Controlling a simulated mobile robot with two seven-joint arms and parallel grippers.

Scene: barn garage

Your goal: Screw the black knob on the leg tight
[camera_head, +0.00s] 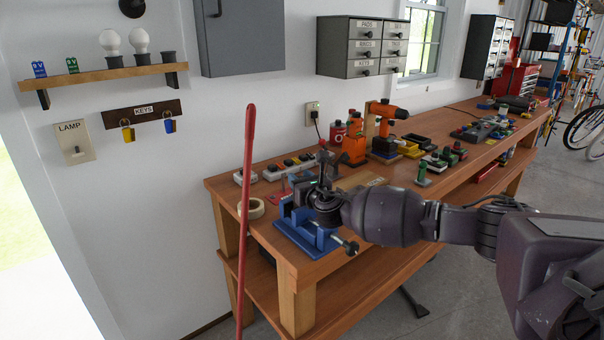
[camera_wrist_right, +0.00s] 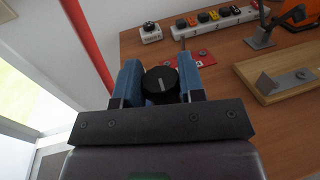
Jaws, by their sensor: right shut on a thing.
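The black knob (camera_wrist_right: 161,86) shows in the right wrist view as a round cap with a pale line on its top. My right gripper (camera_wrist_right: 160,80) is shut on it, with a blue finger at either side. In the head view my right gripper (camera_head: 313,194) is over the blue vise (camera_head: 299,240) at the near left end of the workbench. The leg is hidden under the knob and gripper, so I cannot tell how tightly the knob sits. My left gripper is not in view.
A red pole (camera_head: 246,190) stands upright just left of the vise. A tape roll (camera_head: 251,208), a power strip (camera_wrist_right: 219,19) and a wooden tray (camera_wrist_right: 296,92) lie near the gripper. An orange drill (camera_head: 388,111) stands farther along the workbench (camera_head: 400,205).

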